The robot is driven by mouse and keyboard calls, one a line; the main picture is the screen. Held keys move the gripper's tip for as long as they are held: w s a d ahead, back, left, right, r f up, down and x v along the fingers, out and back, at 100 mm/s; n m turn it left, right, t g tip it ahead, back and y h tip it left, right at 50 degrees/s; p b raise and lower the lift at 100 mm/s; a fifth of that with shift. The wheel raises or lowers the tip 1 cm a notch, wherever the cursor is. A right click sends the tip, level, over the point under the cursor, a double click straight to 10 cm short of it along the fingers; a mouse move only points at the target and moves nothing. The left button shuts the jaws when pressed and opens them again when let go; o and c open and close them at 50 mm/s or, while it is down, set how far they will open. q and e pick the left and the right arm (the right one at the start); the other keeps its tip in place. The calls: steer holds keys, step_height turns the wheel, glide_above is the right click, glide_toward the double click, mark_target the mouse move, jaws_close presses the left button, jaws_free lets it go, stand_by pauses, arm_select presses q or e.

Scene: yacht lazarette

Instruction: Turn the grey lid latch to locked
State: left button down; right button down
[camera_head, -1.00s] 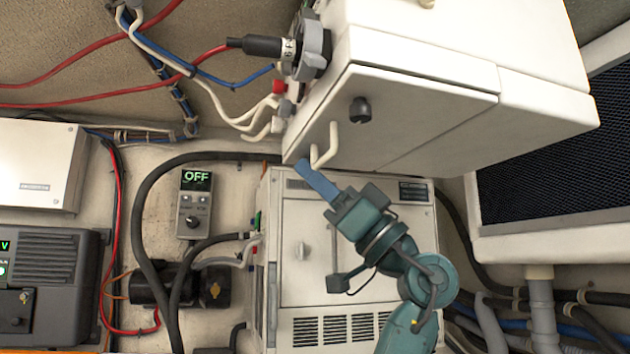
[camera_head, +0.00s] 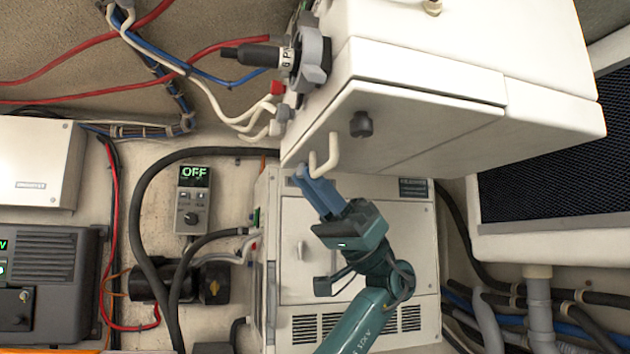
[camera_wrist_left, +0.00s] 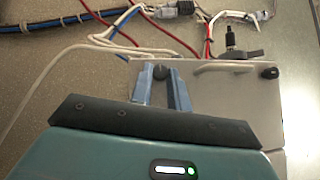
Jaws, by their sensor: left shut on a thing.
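The grey lid latch (camera_wrist_left: 160,73) is a small dark round knob on the white box's panel in the left wrist view. My left gripper (camera_wrist_left: 162,82) is shut on it, with one blue finger on each side. In the head view my left gripper (camera_head: 302,176) reaches up to the lower left corner of the white box (camera_head: 440,85) and hides the latch. A white bar handle (camera_head: 323,158) stands just right of the fingers. A second dark knob (camera_head: 361,123) sits further right on the same panel. My right gripper is not in view.
A grey round connector with a black plug (camera_head: 312,62) and several cables are on the box's left side. A white louvred cabinet (camera_head: 350,277) stands behind my arm. A controller reading OFF (camera_head: 193,200) hangs to the left. A dark mesh panel (camera_head: 560,150) is at the right.

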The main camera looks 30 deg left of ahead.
arm_select(q)
steer(key=shift+a+n+g+h, duration=0.1)
steer(key=shift+n+g+h, duration=0.2)
steer(key=shift+h, duration=0.3)
steer(key=c, duration=1.3)
jaws_free()
steer(key=shift+c, duration=0.2)
steer(key=v, duration=0.7)
steer(key=shift+w+f, duration=0.2)
